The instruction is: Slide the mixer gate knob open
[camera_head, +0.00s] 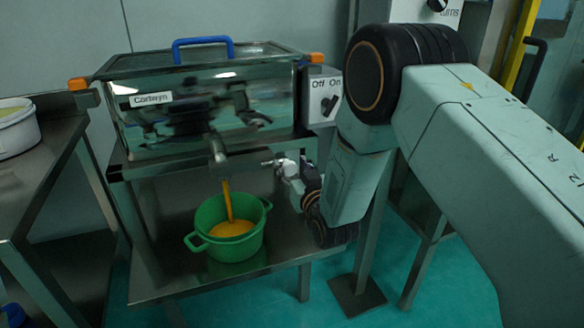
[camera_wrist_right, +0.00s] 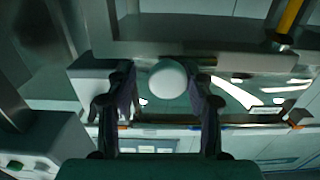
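The mixer (camera_head: 205,110) is a shiny metal box with a blue handle on its lid. Its outlet (camera_head: 220,155) pours an orange-yellow stream into a green pot (camera_head: 215,250). The gate knob (camera_wrist_right: 168,79) is round and white in the right wrist view. My right gripper (camera_wrist_right: 165,85) has its two fingers apart, one on each side of the knob, with small gaps showing. In the head view my right gripper (camera_head: 282,166) is small and partly dark, just right of the outlet. My left gripper is not in view.
The Off/On switch box (camera_head: 325,97) is above my right gripper. The green pot stands on a metal shelf (camera_head: 160,280) below the outlet. A side table (camera_head: 45,165) with a white tub (camera_head: 18,130) is at the left.

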